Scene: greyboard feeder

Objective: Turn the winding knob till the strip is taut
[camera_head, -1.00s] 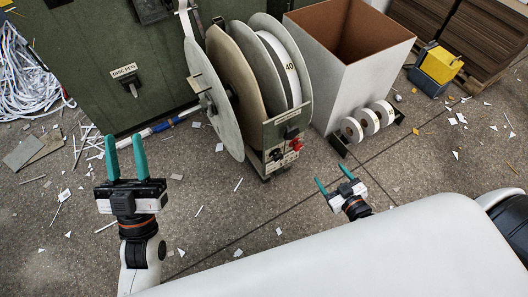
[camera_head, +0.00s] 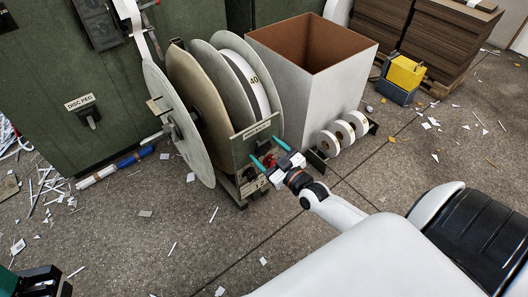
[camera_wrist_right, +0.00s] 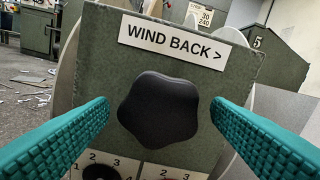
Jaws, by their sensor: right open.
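The winding knob (camera_wrist_right: 158,110) is black and lobed, on a green panel (camera_wrist_right: 225,70) under a label reading "WIND BACK >". My right gripper (camera_head: 268,153) is open at that panel. In the right wrist view its teal fingers stand left and right of the knob, with a visible gap on each side. In the head view the gripper hides the knob. The pale strip (camera_head: 140,27) runs down from the top edge to the reel's near disc (camera_head: 170,110); I cannot tell how tight it is. My left gripper shows only partly at the bottom left corner.
Numbered dials (camera_wrist_right: 100,172) sit below the knob. A tall white bin (camera_head: 325,95) stands right of the reel, with small white rolls (camera_head: 328,143) on a rack at its foot. A green cabinet (camera_head: 55,100) with a disc peg (camera_head: 90,117) is at left. Scraps litter the floor.

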